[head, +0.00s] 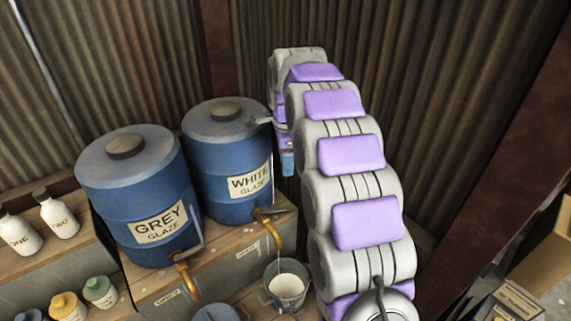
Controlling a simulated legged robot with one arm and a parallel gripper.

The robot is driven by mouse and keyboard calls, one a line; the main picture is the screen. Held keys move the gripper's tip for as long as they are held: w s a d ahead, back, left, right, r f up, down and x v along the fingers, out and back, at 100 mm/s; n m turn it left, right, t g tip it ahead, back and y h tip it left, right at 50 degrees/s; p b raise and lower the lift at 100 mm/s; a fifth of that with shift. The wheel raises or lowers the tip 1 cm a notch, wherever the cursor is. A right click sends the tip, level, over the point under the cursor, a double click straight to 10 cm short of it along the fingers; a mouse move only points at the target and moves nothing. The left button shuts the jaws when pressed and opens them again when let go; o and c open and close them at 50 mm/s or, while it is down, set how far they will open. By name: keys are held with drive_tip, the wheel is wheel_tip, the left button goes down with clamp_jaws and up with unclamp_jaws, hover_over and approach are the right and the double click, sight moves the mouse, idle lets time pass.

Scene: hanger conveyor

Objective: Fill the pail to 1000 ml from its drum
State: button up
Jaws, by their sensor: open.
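The blue drum labelled WHITE GLAZE (227,150) stands on a wooden-topped bench. Its brass tap (273,232) points down at the lower right, with a grey lever at its top. A clear grey pail (287,299) stands below this tap, with white contents showing inside. My gripper (264,121) is open beside the upper right edge of the white drum, above and apart from the tap. My arm partly hides it.
A blue drum labelled GREY GLAZE (130,190) with its own brass tap (186,276) stands to the left. White bottles (61,216) and small coloured jars (100,291) are at the far left. A blue lid or container (214,313) is at the bottom edge. Cardboard boxes (545,250) are at right.

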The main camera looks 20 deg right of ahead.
sight(280, 209)
drive_tip(key=shift+d+n, duration=0.15)
drive_tip(key=shift+n, duration=0.15)
drive_tip(key=f+m, duration=0.5)
drive_tip(key=m, duration=0.7)
drive_tip(key=a+f+m, duration=0.1)
drive_tip(key=f+m, duration=0.5)
drive_tip(key=m, duration=0.6)
drive_tip(key=a+f+m+p, duration=0.1)
drive_tip(key=f+m, duration=0.5)
drive_tip(key=m, duration=0.6)
drive_tip(key=shift+w+a+f, duration=0.15)
drive_tip(key=shift+f, duration=0.05)
drive_tip(key=shift+c, duration=0.2)
clamp_jaws()
